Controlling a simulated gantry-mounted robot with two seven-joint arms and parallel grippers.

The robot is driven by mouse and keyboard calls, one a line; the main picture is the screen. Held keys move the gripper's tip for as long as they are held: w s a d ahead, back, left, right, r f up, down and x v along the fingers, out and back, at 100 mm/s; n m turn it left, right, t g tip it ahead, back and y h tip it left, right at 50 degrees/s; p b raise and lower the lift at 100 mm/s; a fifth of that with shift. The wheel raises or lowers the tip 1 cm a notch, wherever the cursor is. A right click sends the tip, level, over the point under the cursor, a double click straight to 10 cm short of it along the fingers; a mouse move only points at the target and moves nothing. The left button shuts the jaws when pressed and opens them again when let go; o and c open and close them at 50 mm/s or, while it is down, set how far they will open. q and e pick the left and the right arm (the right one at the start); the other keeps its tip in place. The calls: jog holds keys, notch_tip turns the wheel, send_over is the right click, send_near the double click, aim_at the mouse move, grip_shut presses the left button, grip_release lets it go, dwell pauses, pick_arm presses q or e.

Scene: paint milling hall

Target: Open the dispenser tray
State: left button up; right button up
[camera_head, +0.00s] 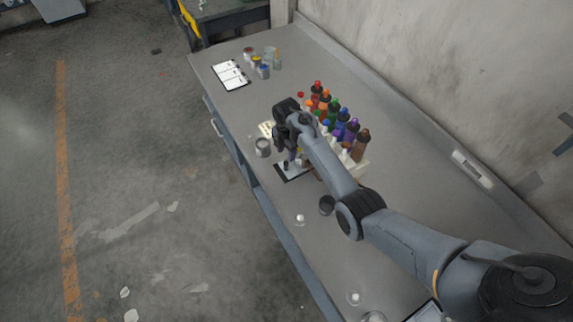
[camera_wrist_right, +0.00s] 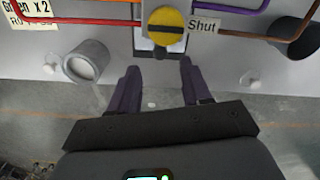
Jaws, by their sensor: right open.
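The dispenser with its row of colored bottles (camera_head: 340,122) stands on the bench, partly hidden behind my right arm. At its front is a dark-edged, pale flat part (camera_head: 292,172) that looks like the tray; I cannot tell how far out it is. In the right wrist view a round yellow knob (camera_wrist_right: 166,26) with a black bar sits beside a "Shut" label (camera_wrist_right: 202,27). My right gripper (camera_head: 287,150) is over the dispenser's front. Its two fingers (camera_wrist_right: 158,72) are spread and empty, just short of the knob in that view. My left gripper is out of view.
A grey metal can (camera_head: 263,147) stands left of the dispenser; it also shows in the wrist view (camera_wrist_right: 86,62). Colored pipes run beside the knob. Paint pots (camera_head: 263,71) and a clipboard (camera_head: 231,75) lie toward the far end. The bench front edge is close.

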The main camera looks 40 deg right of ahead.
aim_at(287, 162)
notch_tip(287, 162, down, 8)
jog(key=shift+f+b, duration=0.15)
jog(key=shift+b, duration=0.6)
jog(key=c, duration=0.3)
grip_shut()
